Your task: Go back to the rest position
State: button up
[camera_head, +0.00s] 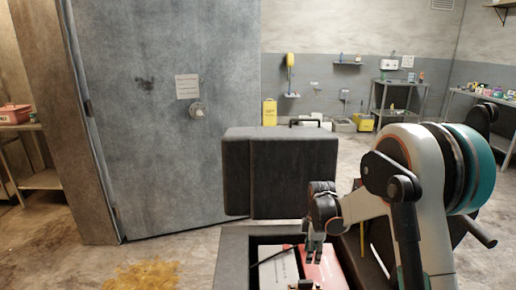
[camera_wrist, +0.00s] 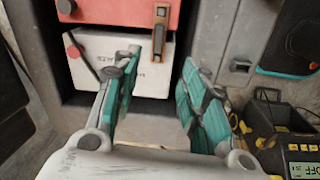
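My gripper (camera_head: 314,248) hangs low at the front of the head view, pointing down over an open dark grey bin. In the wrist view its two teal-padded fingers (camera_wrist: 158,62) are spread apart with nothing between them, so it is open and empty. Beyond the fingertips lie a white box (camera_wrist: 140,68) and a red box (camera_wrist: 120,12), side by side in the bin. In the head view the white box (camera_head: 278,268) and the red box (camera_head: 322,268) show partly behind the gripper. I cannot tell how close the fingertips are to the boxes.
A dark grey padded block (camera_head: 280,170) stands behind the bin. A large grey door (camera_head: 165,110) fills the left. A yellow stain (camera_head: 142,276) marks the floor. A yellow-black device (camera_wrist: 290,135) sits right of the fingers. Shelves (camera_head: 400,95) line the back; open floor lies between.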

jog(key=s+r+m+t, duration=0.2)
jog(key=s+r+m, duration=0.2)
jog(key=s+r, duration=0.45)
jog(key=s+r+m+t, duration=0.1)
jog(key=s+r+m, duration=0.4)
jog(key=r, duration=0.6)
jog(key=s+r+m+t, duration=0.2)
jog(key=s+m, duration=0.5)
jog(key=s, duration=1.2)
jog(key=shift+a+t, duration=0.25)
jog(key=shift+t, duration=0.55)
